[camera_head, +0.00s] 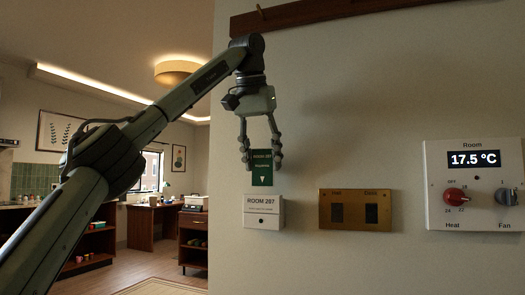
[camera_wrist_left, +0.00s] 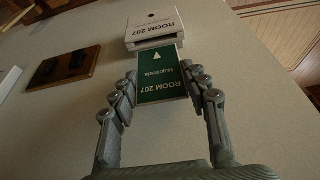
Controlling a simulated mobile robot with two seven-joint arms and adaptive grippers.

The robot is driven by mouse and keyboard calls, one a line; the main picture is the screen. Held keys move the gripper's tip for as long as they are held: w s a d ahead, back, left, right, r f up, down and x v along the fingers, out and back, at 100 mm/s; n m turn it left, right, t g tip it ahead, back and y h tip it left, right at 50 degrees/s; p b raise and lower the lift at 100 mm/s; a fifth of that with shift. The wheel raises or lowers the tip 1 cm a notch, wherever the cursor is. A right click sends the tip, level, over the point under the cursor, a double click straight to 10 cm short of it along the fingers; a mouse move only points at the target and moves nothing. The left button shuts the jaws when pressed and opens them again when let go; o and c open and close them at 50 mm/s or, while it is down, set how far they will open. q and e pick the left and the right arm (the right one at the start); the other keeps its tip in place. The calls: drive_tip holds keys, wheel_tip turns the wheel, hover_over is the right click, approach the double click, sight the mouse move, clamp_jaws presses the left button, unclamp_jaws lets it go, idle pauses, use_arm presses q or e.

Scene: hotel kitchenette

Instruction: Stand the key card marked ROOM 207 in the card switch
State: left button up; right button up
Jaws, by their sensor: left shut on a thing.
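A green key card (camera_head: 262,168), with ROOM 207 and a white arrow readable in the left wrist view (camera_wrist_left: 163,78), is upright between the fingers of my left gripper (camera_head: 262,162). The gripper comes from above, shut on the card's two side edges, and the arrow points down. The white card switch (camera_head: 263,221) is on the wall directly below the card; its label also shows in the left wrist view (camera_wrist_left: 152,28). In the head view a small gap shows between the card's lower edge and the switch top. My right gripper is not in view.
A brass switch plate (camera_head: 325,225) with two dark rockers is on the wall right of the card switch. A white thermostat panel (camera_head: 472,215) reading 17.5 °C is farther right. A wooden rail (camera_head: 320,12) runs above. The wall between is bare.

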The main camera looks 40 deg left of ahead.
sight(263, 182)
use_arm(q)
drive_tip(key=shift+f, duration=1.7)
drive_tip(key=shift+f+b, duration=0.3)
drive_tip(key=shift+f, duration=0.55)
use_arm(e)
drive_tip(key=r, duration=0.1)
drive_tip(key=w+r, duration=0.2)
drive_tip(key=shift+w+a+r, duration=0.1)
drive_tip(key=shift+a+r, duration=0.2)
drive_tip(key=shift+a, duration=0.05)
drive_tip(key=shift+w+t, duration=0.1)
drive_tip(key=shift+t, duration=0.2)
use_arm(q)
drive_tip(key=o, duration=0.8)
drive_tip(key=shift+f, duration=0.1)
